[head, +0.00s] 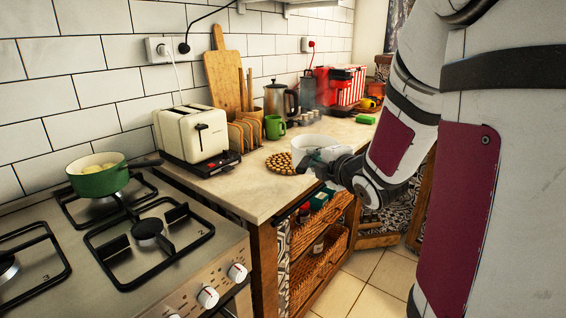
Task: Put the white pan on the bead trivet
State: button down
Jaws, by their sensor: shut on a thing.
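The white pan (310,144) is at the right part of the counter, its near side partly covered by my gripper. The bead trivet (284,164), a round brown beaded mat, lies on the counter just left of the pan. The pan overlaps the trivet's right edge in the picture; I cannot tell whether it touches it or hangs above. My gripper (321,164) is shut on the white pan at its near right side. The fingertips and the pan's handle are mostly hidden.
A cream toaster (192,134), a wooden rack (245,134) and a green mug (275,127) stand behind the trivet. A stove (130,245) with a green pot (98,178) is at left. The counter (245,190) in front of the trivet is clear.

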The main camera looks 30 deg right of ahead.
jog(key=shift+a+f+b+x, duration=0.15)
jog(key=shift+b+x, duration=0.15)
jog(key=shift+x, duration=2.55)
jog(key=shift+a+f+b+x, duration=0.15)
jog(key=shift+b+x, duration=0.15)
jog(key=shift+x, duration=2.5)
jog(key=shift+a+f+b+x, duration=0.15)
jog(key=shift+b+x, duration=0.15)
jog(key=shift+x, duration=2.55)
jog(key=c, duration=1.6)
grip_release()
jog(key=shift+f, duration=0.15)
jog(key=shift+c, duration=0.2)
